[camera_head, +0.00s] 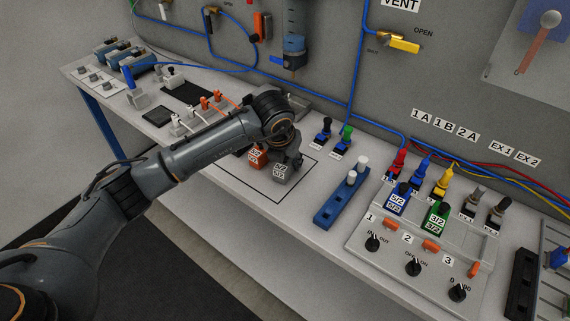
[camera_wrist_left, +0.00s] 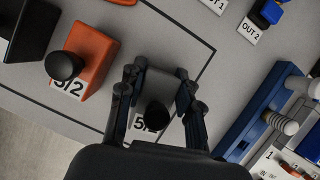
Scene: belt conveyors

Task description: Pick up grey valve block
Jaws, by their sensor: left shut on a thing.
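The grey valve block (camera_head: 281,172) has a white 5/2 label and a black knob. It is within the black-outlined rectangle on the bench. My left gripper (camera_head: 288,158) reaches it from above and is shut on it. In the left wrist view the grey block (camera_wrist_left: 165,84) sits between the two fingers of the left gripper (camera_wrist_left: 158,88), its label partly covered by the gripper body. I cannot tell if the block touches the bench. My right gripper is not in view.
An orange valve block (camera_wrist_left: 92,58) stands close beside the grey one, with a black block (camera_wrist_left: 28,32) beyond it. A blue rail (camera_head: 341,201) with white fittings and a valve panel (camera_head: 376,262) lie to the right. A grey wall (camera_head: 440,85) with hoses rises behind.

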